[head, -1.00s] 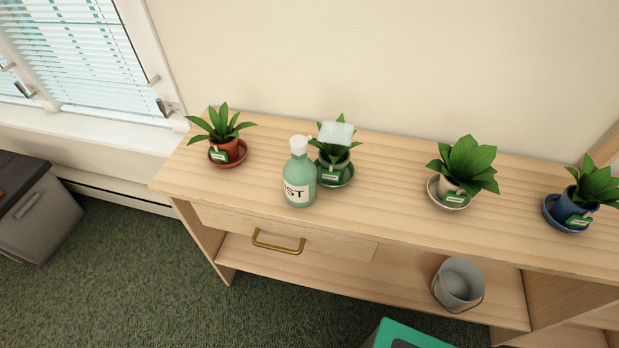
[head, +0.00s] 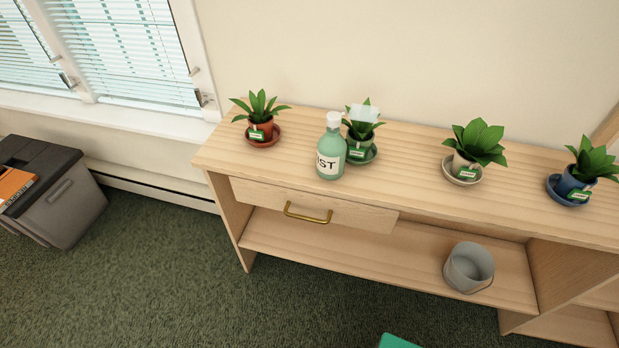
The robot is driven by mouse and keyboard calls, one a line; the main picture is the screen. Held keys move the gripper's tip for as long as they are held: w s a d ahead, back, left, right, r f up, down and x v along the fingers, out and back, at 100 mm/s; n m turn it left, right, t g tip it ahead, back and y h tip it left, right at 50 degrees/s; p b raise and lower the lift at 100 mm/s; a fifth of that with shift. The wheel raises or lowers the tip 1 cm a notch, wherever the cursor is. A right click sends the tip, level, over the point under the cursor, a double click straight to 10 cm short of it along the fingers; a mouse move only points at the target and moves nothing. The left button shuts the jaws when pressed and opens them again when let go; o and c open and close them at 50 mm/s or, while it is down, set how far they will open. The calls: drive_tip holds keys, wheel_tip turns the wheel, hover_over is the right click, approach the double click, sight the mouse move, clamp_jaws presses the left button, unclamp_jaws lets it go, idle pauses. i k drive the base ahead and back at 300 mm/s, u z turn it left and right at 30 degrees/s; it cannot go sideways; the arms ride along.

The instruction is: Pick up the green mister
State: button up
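The green mister (head: 327,150) is a pale green bottle with a white cap and a white label reading "IST". It stands upright on the wooden sideboard (head: 410,148), near its front edge and left of the middle. A potted plant on a green saucer (head: 362,155) stands close behind it to the right, and the mister overlaps part of that saucer from this view. A pale translucent patch (head: 364,114) shows over this plant's leaves. My gripper is not in view.
On the sideboard, a red-potted plant (head: 261,132) stands left, white-potted (head: 465,165) and blue-potted (head: 573,186) plants right. A brass-handled drawer (head: 345,208) is shut. A grey bucket (head: 469,268) sits on the lower shelf. A grey bin (head: 62,215) stands left. Carpet in front is mostly clear.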

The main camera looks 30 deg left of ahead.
sight(331, 147)
drive_tip(key=z, duration=0.05)
drive_tip(key=k, duration=1.55)
drive_tip(key=u, duration=1.45)
drive_tip(key=i, duration=1.5)
